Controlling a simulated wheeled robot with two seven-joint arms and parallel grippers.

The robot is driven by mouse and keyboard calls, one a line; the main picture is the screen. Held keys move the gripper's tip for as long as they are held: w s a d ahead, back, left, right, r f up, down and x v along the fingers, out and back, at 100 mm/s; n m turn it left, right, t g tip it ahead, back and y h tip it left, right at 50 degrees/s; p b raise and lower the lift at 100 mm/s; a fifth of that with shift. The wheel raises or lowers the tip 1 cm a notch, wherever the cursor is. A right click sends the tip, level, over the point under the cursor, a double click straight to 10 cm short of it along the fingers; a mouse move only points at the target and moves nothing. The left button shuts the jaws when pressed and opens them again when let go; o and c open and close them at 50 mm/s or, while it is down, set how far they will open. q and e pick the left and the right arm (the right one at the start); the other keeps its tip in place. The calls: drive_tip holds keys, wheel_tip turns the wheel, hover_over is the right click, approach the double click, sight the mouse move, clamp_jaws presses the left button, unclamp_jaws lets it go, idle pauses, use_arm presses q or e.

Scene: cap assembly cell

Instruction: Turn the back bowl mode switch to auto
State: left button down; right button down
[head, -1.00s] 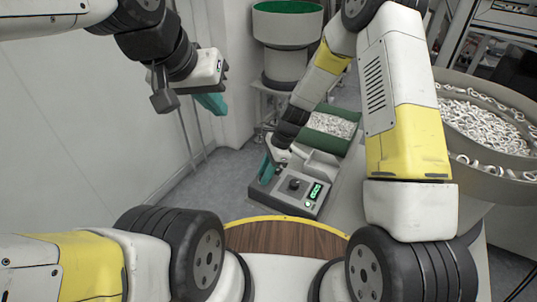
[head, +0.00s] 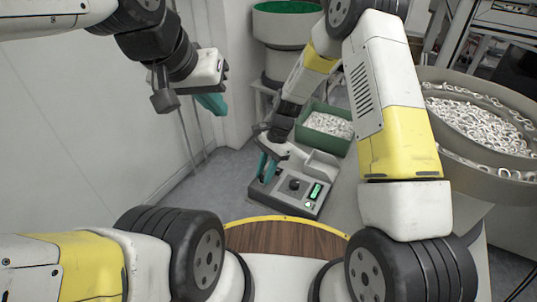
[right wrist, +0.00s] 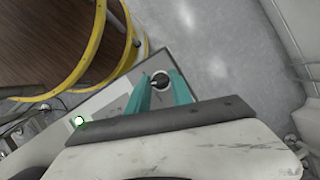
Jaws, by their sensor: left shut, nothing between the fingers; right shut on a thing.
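The control box (head: 314,207) stands on the grey table in the middle of the head view, with a black knob (head: 294,185) and a lit green display. My right gripper (head: 266,174) points down at the box's left end, its teal fingers shut on a small switch. In the right wrist view the switch (right wrist: 160,80), a dark handle on a pale round base, shows between the fingertips. Its label and exact setting cannot be read. The back bowl (head: 288,28), with a green inside, stands at the top. My left gripper (head: 212,104) is shut and empty, raised at upper left.
A green bin (head: 342,147) of white rings stands behind the box. A large bowl (head: 478,165) of similar rings is at the right. A round wooden top with a yellow rim (head: 288,218) lies in front. A pale wall (head: 75,130) borders the left.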

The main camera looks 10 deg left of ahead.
drive_tip(key=n+h, duration=0.1)
drive_tip(key=n, duration=0.2)
drive_tip(key=n+g+h, duration=0.1)
drive_tip(key=n, duration=0.2)
drive_tip(key=shift+w+a, duration=0.15)
drive_tip(key=shift+a, duration=0.05)
drive_tip(key=n+h, duration=0.1)
drive_tip(key=n, duration=0.2)
drive_tip(key=n+h, duration=0.1)
drive_tip(key=n, duration=0.2)
drive_tip(key=shift+a+n+h, duration=0.15)
drive_tip(key=shift+n+h, duration=0.25)
drive_tip(key=c, duration=1.1)
unclamp_jaws()
drive_tip(key=v, duration=0.7)
drive_tip(key=shift+r, duration=0.4)
